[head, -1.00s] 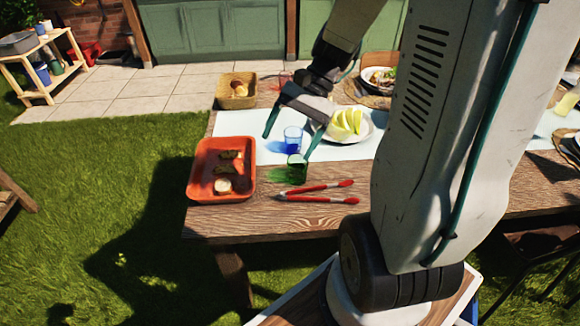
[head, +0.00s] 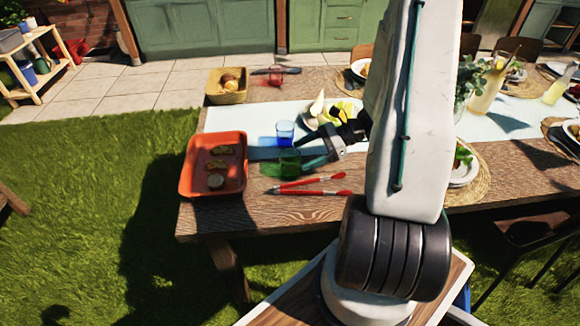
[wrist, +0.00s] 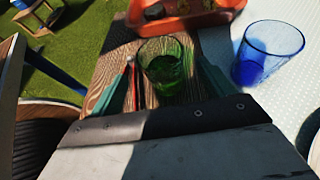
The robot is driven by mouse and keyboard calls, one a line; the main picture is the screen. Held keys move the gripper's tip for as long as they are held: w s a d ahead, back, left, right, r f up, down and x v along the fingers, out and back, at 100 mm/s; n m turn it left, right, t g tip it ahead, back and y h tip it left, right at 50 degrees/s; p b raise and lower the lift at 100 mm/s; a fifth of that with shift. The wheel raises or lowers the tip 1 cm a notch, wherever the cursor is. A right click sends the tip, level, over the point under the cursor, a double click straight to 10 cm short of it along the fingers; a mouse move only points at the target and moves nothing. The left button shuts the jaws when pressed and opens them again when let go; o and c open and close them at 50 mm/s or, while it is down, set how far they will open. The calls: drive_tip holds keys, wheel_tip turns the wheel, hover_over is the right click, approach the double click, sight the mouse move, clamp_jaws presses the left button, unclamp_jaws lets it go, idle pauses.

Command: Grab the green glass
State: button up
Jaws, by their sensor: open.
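The green glass (head: 289,161) stands upright on the wooden table, just in front of the blue runner. My gripper (head: 304,153) is open and comes in low from the right in the head view, beside the green glass. In the wrist view the green glass (wrist: 165,68) stands between and slightly beyond my two teal fingers (wrist: 167,78), with a gap visible on each side. I cannot tell whether the fingertips reach around it. My gripper is empty.
A blue glass (head: 285,131) stands close behind the green one, and to its right in the wrist view (wrist: 268,52). Red tongs (head: 312,181) lie in front. An orange tray (head: 212,193) with food is at the left. A basket (head: 227,97) stands behind.

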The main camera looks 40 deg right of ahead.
sight(290, 159)
drive_tip(key=x, duration=0.5)
drive_tip(key=shift+w+a+f, duration=0.15)
drive_tip(key=shift+f, duration=0.05)
drive_tip(key=c, duration=1.2)
drive_tip(key=shift+r, duration=0.15)
